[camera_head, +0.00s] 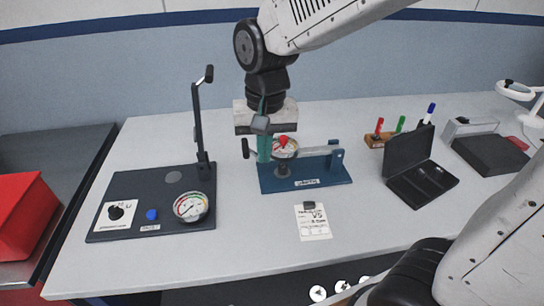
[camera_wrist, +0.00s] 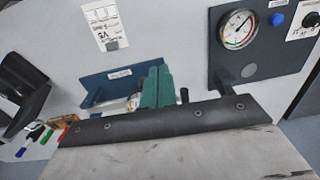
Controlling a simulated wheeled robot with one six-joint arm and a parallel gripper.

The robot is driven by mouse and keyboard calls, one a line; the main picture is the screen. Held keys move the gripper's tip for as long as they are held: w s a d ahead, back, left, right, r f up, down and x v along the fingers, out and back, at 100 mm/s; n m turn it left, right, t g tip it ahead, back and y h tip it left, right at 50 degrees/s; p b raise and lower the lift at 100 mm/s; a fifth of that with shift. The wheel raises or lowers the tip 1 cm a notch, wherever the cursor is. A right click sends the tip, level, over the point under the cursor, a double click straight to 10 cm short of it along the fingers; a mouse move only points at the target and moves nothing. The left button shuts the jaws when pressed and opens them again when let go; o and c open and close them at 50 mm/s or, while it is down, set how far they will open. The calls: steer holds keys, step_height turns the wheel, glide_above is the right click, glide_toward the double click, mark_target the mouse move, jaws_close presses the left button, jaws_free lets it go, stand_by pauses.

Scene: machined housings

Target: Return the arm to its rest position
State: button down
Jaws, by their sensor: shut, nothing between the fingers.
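My gripper (camera_head: 264,158) points down over the left part of a blue clamp fixture (camera_head: 305,178) on the table. Its teal fingers also show in the wrist view (camera_wrist: 154,84), pressed together with nothing between them. A red knob (camera_head: 283,141) and a round dial sit right beside the fingers, partly hidden by them in the head view. I cannot tell whether the fingers touch the fixture. My arm reaches down from the upper right in the head view.
A dark panel with a gauge (camera_head: 190,206) and an upright lever (camera_head: 199,125) stands at left. A paper card (camera_head: 313,222) lies in front of the fixture. At right are an open black case (camera_head: 420,180), a marker holder (camera_head: 378,140) and a grey box (camera_head: 470,128).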

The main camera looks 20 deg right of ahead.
steer(key=s+d+r+n, duration=0.1)
steer(key=s+d+r, duration=0.1)
steer(key=s+d, duration=0.3)
steer(key=s+d+r+n+t, duration=0.1)
steer(key=s+d+r, duration=0.2)
steer(key=s+d, duration=0.3)
steer(key=s, duration=0.4)
steer(key=shift+s+d, duration=0.2)
steer(key=shift+s, duration=0.2)
